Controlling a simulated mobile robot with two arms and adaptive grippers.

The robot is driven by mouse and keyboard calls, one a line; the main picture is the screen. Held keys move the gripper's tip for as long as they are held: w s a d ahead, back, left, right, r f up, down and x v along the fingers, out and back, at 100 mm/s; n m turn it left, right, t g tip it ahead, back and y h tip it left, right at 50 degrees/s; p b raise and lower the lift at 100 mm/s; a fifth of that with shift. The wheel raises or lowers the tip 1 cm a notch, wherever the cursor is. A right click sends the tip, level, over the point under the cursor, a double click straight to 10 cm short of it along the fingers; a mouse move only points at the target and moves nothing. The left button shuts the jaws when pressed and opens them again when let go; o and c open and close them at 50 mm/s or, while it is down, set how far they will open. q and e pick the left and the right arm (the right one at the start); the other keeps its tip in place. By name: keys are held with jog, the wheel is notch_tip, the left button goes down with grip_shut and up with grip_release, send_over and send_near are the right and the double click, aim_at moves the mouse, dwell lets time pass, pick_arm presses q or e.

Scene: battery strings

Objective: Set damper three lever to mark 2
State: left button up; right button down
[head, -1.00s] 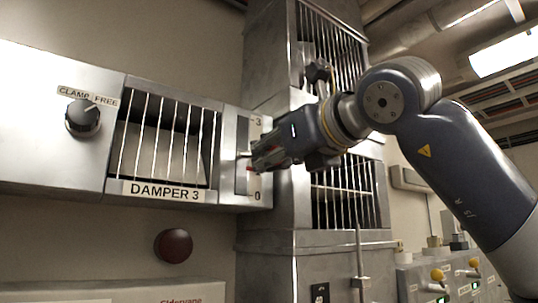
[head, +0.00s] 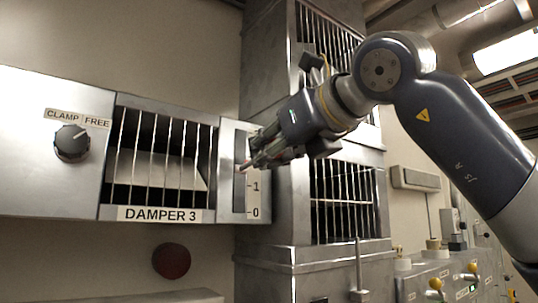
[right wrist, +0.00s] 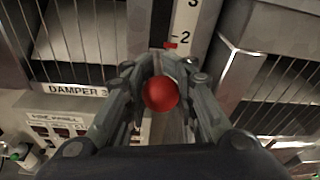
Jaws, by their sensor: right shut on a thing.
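The damper three lever has a round red knob (right wrist: 160,93), seen between the fingers of my right gripper (right wrist: 161,78) in the right wrist view. My right gripper (head: 250,164) is shut on this knob, in front of the scale plate (head: 252,200). A small red pointer (right wrist: 170,45) sits beside the scale, very near the tick of mark 2 (right wrist: 181,38), seemingly just under it. In the head view marks 1 and 0 show below the gripper; the higher marks are hidden behind it. My left gripper is not in view.
The DAMPER 3 label (head: 160,215) is under a barred window with a pale plate (head: 155,170) inside. The clamp knob (head: 72,143) points toward FREE. A barred metal duct (head: 343,200) stands close on the right. A dark red round button (head: 171,261) is below.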

jog(key=shift+d+r, duration=0.1)
jog(key=shift+r, duration=0.9)
jog(key=c, duration=1.3)
grip_release()
jog(key=shift+f, duration=0.25)
jog(key=shift+s, duration=0.1)
jog(key=v, duration=1.1)
jog(key=shift+s+d+f, duration=0.1)
jog(key=shift+s+d, duration=0.1)
jog(key=shift+s, duration=0.2)
